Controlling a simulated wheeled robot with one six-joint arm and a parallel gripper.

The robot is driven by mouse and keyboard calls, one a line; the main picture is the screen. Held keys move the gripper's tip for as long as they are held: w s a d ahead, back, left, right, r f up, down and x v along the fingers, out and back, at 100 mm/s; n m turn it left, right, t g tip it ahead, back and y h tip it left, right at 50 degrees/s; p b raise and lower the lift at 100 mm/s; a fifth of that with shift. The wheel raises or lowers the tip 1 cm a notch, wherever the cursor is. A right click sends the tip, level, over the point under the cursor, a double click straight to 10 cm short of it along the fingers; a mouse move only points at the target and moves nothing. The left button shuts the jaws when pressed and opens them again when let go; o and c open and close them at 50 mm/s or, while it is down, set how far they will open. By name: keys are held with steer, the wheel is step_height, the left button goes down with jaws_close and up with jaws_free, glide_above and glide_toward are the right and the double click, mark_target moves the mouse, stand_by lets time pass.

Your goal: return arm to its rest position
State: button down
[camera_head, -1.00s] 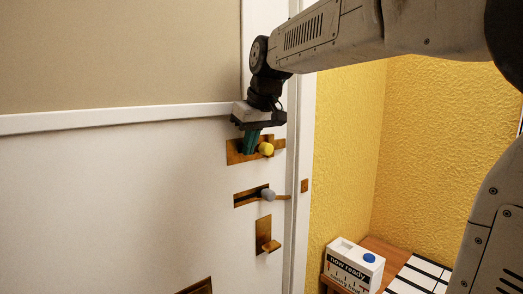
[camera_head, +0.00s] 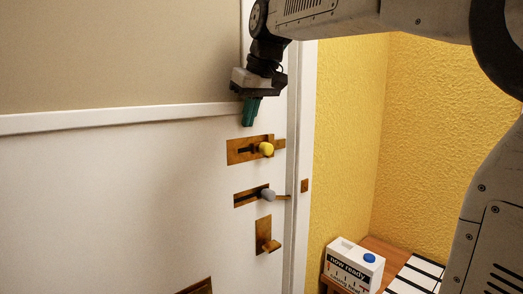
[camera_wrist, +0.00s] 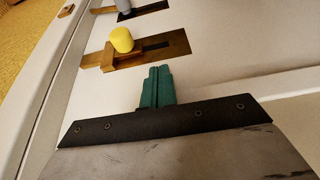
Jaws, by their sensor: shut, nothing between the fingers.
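My gripper (camera_head: 250,112) has green fingers and hangs in front of the white door, a little above the upper latch. Its fingers (camera_wrist: 157,86) are together and empty in the wrist view. The upper latch (camera_head: 240,151) is a brass slide plate with a yellow knob (camera_head: 266,149), which also shows in the wrist view (camera_wrist: 122,40). The fingertips are apart from the knob.
Below are a second brass latch (camera_head: 247,197) with a grey knob (camera_head: 267,195) and a brass handle plate (camera_head: 263,231). A white carton with a blue cap (camera_head: 355,266) stands on a wooden table (camera_head: 386,247) at the lower right, by the yellow wall (camera_head: 345,150).

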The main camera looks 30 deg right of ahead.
stand_by(0.5)
steer(key=s+a+f+m+g, duration=0.1)
steer(key=s+f, duration=1.1)
steer(key=s, duration=0.3)
steer(key=s+a+f+m+g, duration=0.1)
steer(key=s+f+g, duration=0.1)
steer(key=s+f, duration=1.1)
steer(key=shift+s+a+h, duration=0.3)
steer(key=shift+s+h, duration=0.1)
steer(key=shift+s, duration=0.45)
